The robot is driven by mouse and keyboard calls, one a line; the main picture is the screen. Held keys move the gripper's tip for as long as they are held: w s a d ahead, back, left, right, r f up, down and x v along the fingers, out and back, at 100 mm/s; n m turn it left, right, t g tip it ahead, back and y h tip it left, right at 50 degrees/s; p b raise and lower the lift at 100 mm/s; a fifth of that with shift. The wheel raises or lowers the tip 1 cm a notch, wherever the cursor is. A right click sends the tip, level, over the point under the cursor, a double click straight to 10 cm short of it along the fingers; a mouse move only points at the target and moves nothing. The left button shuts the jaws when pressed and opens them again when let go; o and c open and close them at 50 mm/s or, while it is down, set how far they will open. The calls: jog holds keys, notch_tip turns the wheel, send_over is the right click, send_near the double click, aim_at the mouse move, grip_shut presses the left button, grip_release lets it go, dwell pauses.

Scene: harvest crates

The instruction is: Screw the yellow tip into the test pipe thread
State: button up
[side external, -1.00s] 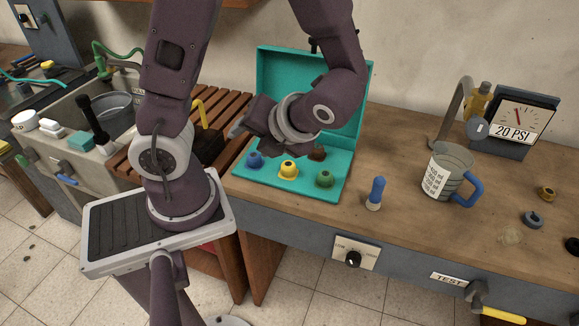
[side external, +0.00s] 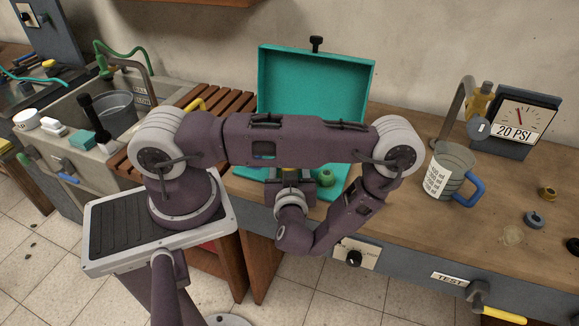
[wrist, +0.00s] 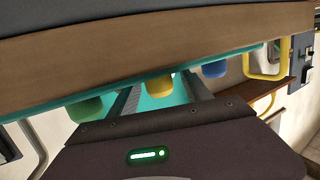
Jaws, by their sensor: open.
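The yellow tip (wrist: 160,84) sits in the open teal case (side external: 312,85) on the bench, between a green tip (wrist: 86,108) and a blue tip (wrist: 214,69). In the side view my arm mostly hides the yellow tip (side external: 290,169). My gripper (side external: 288,181) is low at the case's front edge. In the wrist view its open fingers (wrist: 163,88) lie to either side of the yellow tip; I cannot tell whether they touch it. No pipe thread is clearly visible; a grey bent pipe (side external: 453,108) stands by the gauge.
A jug (side external: 450,172) with a blue handle stands right of the case, before the 20 PSI gauge (side external: 515,122). A grey ring (side external: 534,220) and a brass ring (side external: 547,194) lie at the right. A TEST label (side external: 449,279) marks the bench front.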

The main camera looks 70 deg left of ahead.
jog(key=shift+w+a, duration=0.1)
jog(key=shift+a, duration=0.05)
grip_shut()
